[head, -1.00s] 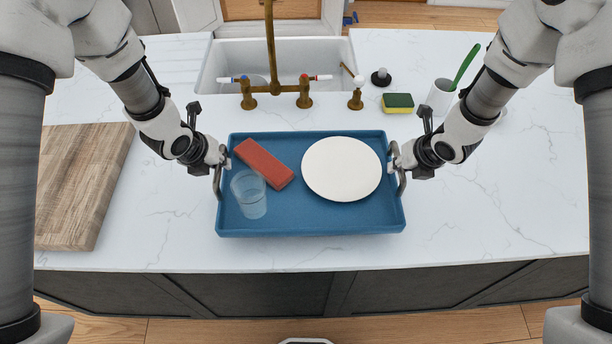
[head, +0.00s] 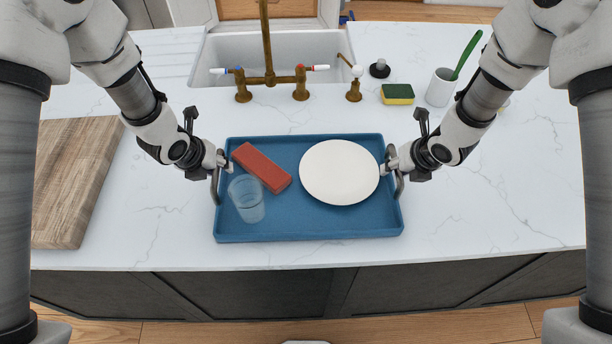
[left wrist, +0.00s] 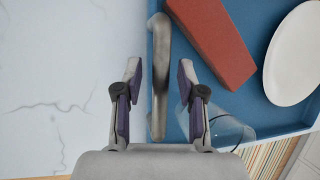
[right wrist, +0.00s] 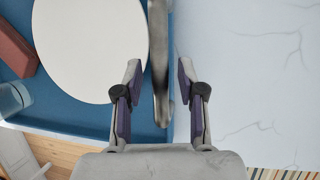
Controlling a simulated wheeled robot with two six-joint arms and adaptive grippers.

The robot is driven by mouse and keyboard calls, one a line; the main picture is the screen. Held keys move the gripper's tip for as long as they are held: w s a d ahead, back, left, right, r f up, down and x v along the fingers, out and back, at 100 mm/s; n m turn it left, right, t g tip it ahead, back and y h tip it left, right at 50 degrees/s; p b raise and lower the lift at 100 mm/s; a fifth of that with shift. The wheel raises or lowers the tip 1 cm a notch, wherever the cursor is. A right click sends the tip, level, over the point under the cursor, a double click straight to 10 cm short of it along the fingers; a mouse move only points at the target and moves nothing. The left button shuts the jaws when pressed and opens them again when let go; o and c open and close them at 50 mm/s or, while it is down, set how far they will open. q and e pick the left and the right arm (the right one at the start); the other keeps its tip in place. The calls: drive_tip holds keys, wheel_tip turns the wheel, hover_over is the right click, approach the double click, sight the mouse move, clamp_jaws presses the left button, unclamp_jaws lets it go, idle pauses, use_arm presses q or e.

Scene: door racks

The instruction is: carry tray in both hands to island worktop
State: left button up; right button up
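The blue tray (head: 310,238) shows in the head view over the white worktop, near its front edge. I cannot tell how far it is above the worktop. It carries a white plate (head: 340,172), a red-brown block (head: 262,168) and a clear glass (head: 247,200). My left gripper (head: 220,162) is at the left handle, a metal bar (left wrist: 161,80) between its fingers in the left wrist view. My right gripper (head: 390,164) is at the right handle, whose bar (right wrist: 159,70) runs between its fingers in the right wrist view. Finger contact is hard to see.
The white worktop (head: 480,215) has free room right of the tray. A wooden board (head: 75,180) lies at the left. Behind are a sink (head: 300,55) with brass taps (head: 270,80), a sponge (head: 397,94) and a white cup (head: 440,87) with a green-handled brush.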

drive_tip(key=shift+r, duration=0.1)
use_arm(q)
drive_tip(key=shift+s+r, duration=0.1)
drive_tip(key=shift+r, duration=0.1)
use_arm(e)
drive_tip(key=shift+s, duration=0.1)
drive_tip(key=shift+r, duration=0.15)
use_arm(q)
drive_tip(key=v, duration=1.1)
drive_tip(key=shift+r, duration=0.25)
use_arm(e)
drive_tip(key=v, duration=1.1)
drive_tip(key=shift+s+r, duration=0.2)
drive_tip(key=shift+r, duration=0.1)
drive_tip(key=shift+d, duration=0.15)
use_arm(q)
drive_tip(key=shift+s, duration=0.2)
use_arm(e)
drive_tip(key=shift+s, duration=0.1)
